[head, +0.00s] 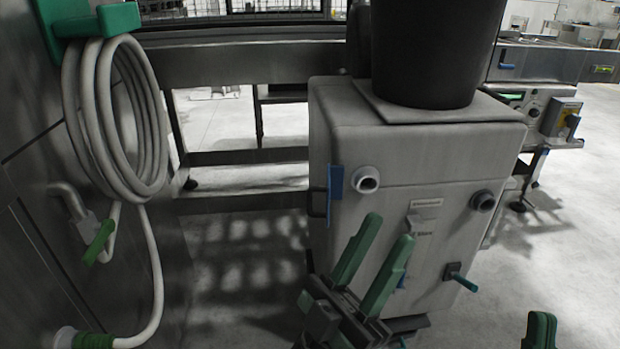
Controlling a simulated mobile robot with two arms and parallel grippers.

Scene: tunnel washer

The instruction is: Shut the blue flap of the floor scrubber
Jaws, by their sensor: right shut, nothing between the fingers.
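A grey boxy machine (340,130), which I take to be the floor scrubber, stands in the middle of the head view. A narrow blue panel (335,182) stands at its left front edge, beside a dark bracket; it looks like the blue flap, seen nearly edge-on and sticking out. My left gripper (388,234) has green fingers, spread apart and empty, in front of the machine's lower front. It is below and right of the blue panel; whether it touches the machine I cannot tell. My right gripper (541,325) shows only its green tips at the bottom right, shut and empty.
A dark bin (435,50) stands on the machine. Two round ports (366,180) and a teal-handled lever (460,277) stick out of its front. A coiled white hose (105,120) hangs on the steel wall at left.

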